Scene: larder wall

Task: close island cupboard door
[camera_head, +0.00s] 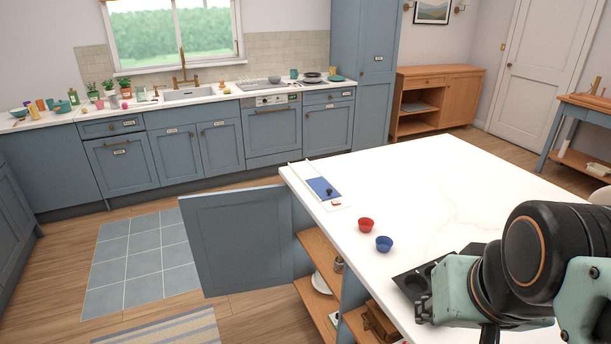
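The island cupboard door (236,238) is blue-grey with a recessed panel. It stands wide open, swung out to the left from the island (430,180). Its hinge side is near the island's back left corner. The open cupboard shows wooden shelves (318,262) with a few items inside. I see no handle on the door face in view. My arm reaches in from the right over the island's white top, well apart from the door. I cannot make out my gripper's fingers in this view.
A tiled blue mat (140,262) and a striped rug (165,328) lie on the floor left of the door. That floor is clear of tall obstacles.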

